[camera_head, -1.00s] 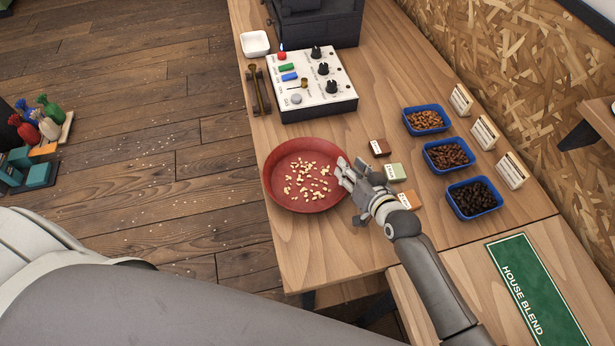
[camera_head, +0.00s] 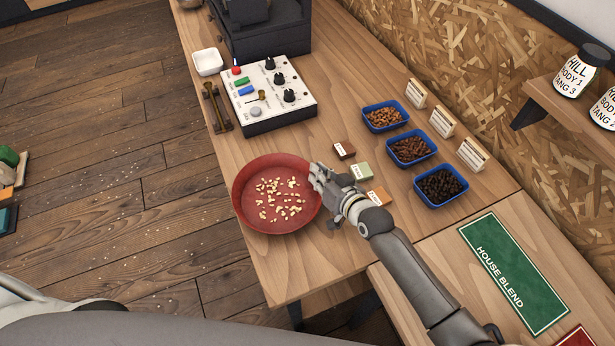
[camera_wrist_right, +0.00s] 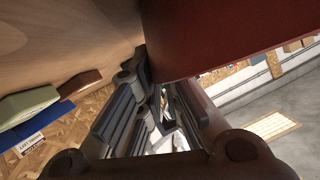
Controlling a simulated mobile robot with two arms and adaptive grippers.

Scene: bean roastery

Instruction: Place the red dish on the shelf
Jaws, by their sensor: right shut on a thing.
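The red dish (camera_head: 250,215) is round and shallow, with several pale beans in it. It is at the left edge of the wooden table in the head view. My right gripper (camera_head: 318,182) is shut on the dish's right rim. In the right wrist view the dish's red wall (camera_wrist_right: 220,35) fills the upper right, close to the fingers (camera_wrist_right: 150,95). Whether the dish touches the table I cannot tell. A wooden shelf (camera_head: 541,97) with labelled jars is on the wall at the upper right of the head view. My left gripper is out of view.
A control panel (camera_head: 270,92) with knobs is behind the dish. Three blue trays of beans, one being the dark one (camera_head: 441,187), stand to the right. A green House Blend mat (camera_head: 515,275) lies nearer.

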